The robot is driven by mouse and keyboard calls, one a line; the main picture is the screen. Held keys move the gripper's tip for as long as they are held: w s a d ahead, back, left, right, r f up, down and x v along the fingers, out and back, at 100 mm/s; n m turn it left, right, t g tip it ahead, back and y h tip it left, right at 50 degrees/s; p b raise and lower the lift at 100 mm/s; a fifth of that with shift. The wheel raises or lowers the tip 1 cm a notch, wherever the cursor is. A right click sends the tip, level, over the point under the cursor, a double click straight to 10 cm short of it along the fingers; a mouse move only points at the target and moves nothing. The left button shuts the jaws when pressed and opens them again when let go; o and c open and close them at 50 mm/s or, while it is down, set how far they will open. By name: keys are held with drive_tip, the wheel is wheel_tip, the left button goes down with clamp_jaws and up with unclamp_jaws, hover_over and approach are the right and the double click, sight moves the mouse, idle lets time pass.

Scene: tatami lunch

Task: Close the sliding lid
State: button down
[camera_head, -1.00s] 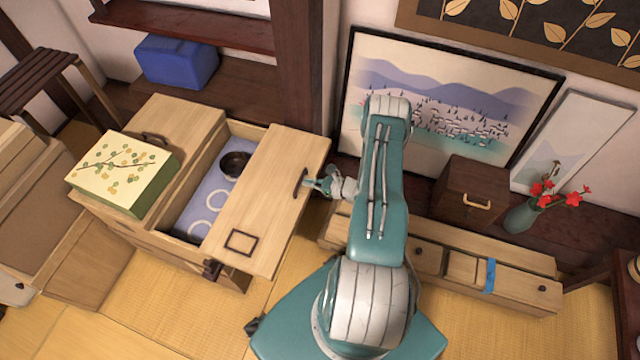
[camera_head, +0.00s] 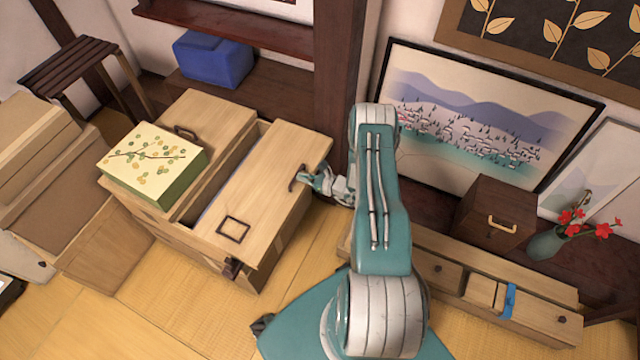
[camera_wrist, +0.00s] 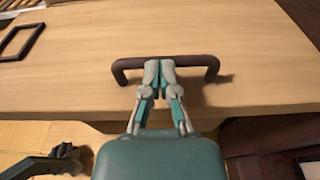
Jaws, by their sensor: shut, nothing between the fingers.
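The sliding lid (camera_head: 265,180) is a pale wooden panel over the right part of a wooden chest (camera_head: 215,250). A narrow gap (camera_head: 215,185) shows between the lid and the chest's left top panel. The lid has a dark bar handle (camera_head: 297,178) near its right edge; it also shows in the wrist view (camera_wrist: 128,67). My gripper (camera_head: 305,176) is at the lid's right edge, by that handle. In the wrist view my gripper (camera_wrist: 159,68) has its fingertips together against the middle of the bar, with nothing between them.
A cream and green floral box (camera_head: 152,160) sits on the chest's left panel. A dark square frame (camera_head: 233,229) is on the lid's near end. A low drawer cabinet (camera_head: 470,283), a red-flowered vase (camera_head: 548,243) and a brown box (camera_head: 493,213) are to the right.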

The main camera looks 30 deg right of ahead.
sight(279, 172)
drive_tip(key=x, duration=0.2)
drive_tip(key=r+x, duration=0.1)
drive_tip(key=x, duration=0.5)
drive_tip(key=shift+w+r, duration=0.25)
drive_tip(key=shift+w, duration=0.2)
drive_tip(key=shift+w+a+r, duration=0.1)
drive_tip(key=shift+w+a, duration=0.35)
drive_tip(key=shift+w, duration=0.1)
drive_tip(key=shift+d, duration=0.1)
